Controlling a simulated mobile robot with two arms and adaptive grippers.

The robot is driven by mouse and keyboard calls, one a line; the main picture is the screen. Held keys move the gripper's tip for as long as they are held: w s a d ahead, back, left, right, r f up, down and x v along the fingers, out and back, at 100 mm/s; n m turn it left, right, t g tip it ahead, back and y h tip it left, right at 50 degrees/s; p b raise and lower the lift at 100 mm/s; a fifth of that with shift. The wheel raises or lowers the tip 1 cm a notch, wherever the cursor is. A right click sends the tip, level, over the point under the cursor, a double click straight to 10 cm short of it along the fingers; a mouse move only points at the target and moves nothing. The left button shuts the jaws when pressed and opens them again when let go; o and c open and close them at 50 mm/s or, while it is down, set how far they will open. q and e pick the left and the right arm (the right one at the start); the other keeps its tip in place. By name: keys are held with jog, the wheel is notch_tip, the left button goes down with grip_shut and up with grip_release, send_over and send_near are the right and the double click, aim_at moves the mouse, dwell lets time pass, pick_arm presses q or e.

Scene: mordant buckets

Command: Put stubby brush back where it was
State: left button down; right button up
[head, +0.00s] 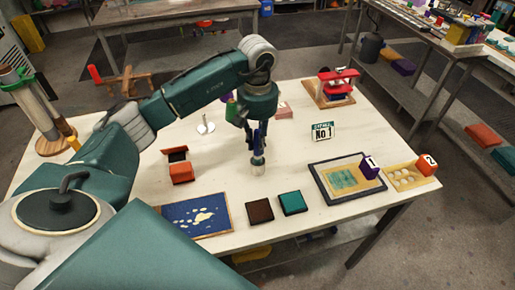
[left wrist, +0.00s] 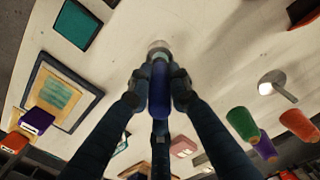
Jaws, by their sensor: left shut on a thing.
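The stubby brush (head: 258,167) is upright in the head view, pale end down, just above or touching the white table (head: 225,178); I cannot tell which. My left gripper (head: 257,142) is shut on its upper part. In the left wrist view the brush (left wrist: 159,90) shows a dark blue handle between the fingers of my left gripper (left wrist: 160,80) and a pale end beyond them. A brown square pad (head: 260,211) and a teal square pad (head: 293,203) lie on the table in front of the brush. My right gripper is not in view.
A dark-framed board (head: 337,196) with a purple block marked 1 (head: 370,167) and a wooden tray (head: 398,185) with an orange block marked 2 (head: 426,165) lie right. A blue spotted panel (head: 200,217) and red box (head: 181,173) lie left. A sign (head: 323,131) stands behind.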

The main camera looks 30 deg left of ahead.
pick_arm(q)
notch_tip(320, 180, down, 3)
jog(key=shift+f+p, duration=0.15)
jog(key=shift+p, duration=0.4)
jog(key=shift+f, duration=0.2)
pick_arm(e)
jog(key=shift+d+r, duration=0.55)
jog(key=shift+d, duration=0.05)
pick_arm(q)
jog(key=shift+f+b, duration=0.2)
jog(key=shift+b, duration=0.15)
jog(key=c, duration=1.6)
grip_release()
jog(key=shift+r, duration=0.1)
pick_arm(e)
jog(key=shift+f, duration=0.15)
